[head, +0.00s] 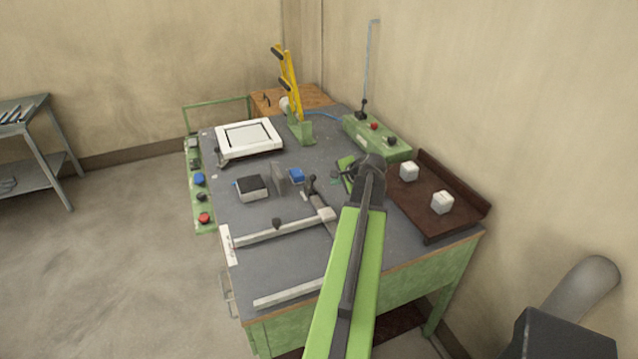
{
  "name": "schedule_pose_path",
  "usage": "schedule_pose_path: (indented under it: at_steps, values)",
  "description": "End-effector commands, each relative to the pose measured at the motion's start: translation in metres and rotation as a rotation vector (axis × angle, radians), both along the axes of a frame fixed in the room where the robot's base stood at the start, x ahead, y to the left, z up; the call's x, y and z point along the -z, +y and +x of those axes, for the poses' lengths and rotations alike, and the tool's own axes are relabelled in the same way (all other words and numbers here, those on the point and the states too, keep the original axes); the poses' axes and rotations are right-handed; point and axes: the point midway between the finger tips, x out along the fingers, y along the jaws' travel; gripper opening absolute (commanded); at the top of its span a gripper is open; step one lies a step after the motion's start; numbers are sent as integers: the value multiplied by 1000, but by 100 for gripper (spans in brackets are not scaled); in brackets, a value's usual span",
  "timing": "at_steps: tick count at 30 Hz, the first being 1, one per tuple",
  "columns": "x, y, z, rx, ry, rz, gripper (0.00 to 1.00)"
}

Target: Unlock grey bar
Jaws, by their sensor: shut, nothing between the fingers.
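A light grey bar (290,227) lies across the front half of the bench, its left end by a pale upright end plate (229,245). A small dark knob (277,223) sits at the bar's middle. A dark lever handle (311,184) stands near the bar's right end; whether the clamp is locked I cannot tell. A second pale bar (288,294) lies along the front edge. My arm hides part of the bench.
A brown tray (465,222) holds two white cubes at right. A yellow lever (288,80) rises at the back. The left-front bench surface is mostly clear.

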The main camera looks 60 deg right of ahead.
Motion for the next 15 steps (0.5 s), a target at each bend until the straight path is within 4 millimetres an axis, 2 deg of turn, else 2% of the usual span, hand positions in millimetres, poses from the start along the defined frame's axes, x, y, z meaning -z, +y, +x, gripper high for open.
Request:
schedule_pose_path:
  at_steps: [5,15]
  values:
    - [22,-8,15,-4,1,0,0]
    - [74,-34,63,-3,2,-1,0]
